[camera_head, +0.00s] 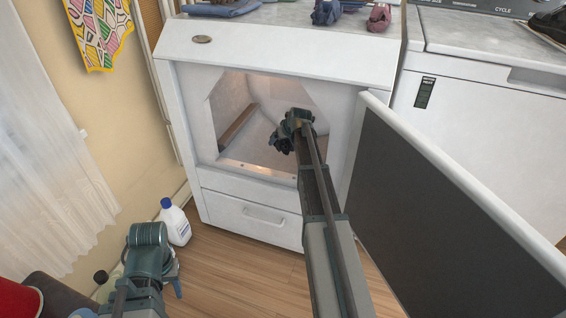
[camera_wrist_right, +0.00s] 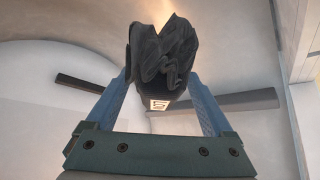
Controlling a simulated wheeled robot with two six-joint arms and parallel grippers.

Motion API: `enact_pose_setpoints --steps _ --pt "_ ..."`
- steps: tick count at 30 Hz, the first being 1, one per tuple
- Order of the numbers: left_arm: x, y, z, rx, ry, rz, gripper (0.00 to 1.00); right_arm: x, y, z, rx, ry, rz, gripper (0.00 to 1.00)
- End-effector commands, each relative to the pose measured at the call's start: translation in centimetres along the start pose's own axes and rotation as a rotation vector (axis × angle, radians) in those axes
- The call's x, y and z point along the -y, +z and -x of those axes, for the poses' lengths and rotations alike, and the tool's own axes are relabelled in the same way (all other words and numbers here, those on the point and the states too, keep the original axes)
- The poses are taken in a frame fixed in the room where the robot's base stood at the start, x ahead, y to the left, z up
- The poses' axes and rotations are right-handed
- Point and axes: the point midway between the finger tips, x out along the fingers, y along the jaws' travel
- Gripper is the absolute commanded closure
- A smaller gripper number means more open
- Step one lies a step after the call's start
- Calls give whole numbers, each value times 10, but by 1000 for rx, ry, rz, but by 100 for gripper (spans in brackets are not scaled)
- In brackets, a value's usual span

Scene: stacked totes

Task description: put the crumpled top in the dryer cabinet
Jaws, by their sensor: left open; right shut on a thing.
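The dryer cabinet (camera_head: 185,85) is white, and its dark-faced door (camera_head: 440,210) stands open to the right. My right arm reaches into its lit opening. My right gripper (camera_head: 283,143) is at the opening, and its jaws are small and dark in the head view. In the right wrist view my right gripper (camera_wrist_right: 163,110) is shut on the crumpled top (camera_wrist_right: 165,55), a dark grey folded bundle with a small pale label. The drum wall lies behind the bundle. My left gripper (camera_head: 172,272) is open and empty, low at the left over the floor.
A white bottle with a blue cap (camera_head: 175,222) stands on the floor left of the cabinet. Another white machine (camera_head: 470,100) stands to the right. Wooden floor (camera_head: 240,265) is clear in front of the drawer.

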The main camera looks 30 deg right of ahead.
Motion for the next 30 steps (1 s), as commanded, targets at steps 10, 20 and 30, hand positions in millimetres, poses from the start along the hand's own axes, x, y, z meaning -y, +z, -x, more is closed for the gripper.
enact_pose_setpoints --steps 10,20,30 --pt "-5 -4 -54 -2 0 4 53 0 34 -43 0 -1 1 89" --pt "-6 -4 -63 -3 0 4 53 0 39 -49 0 -1 1 89" --pt "-9 -6 -93 -5 0 4 53 0 58 -74 0 -1 1 89"
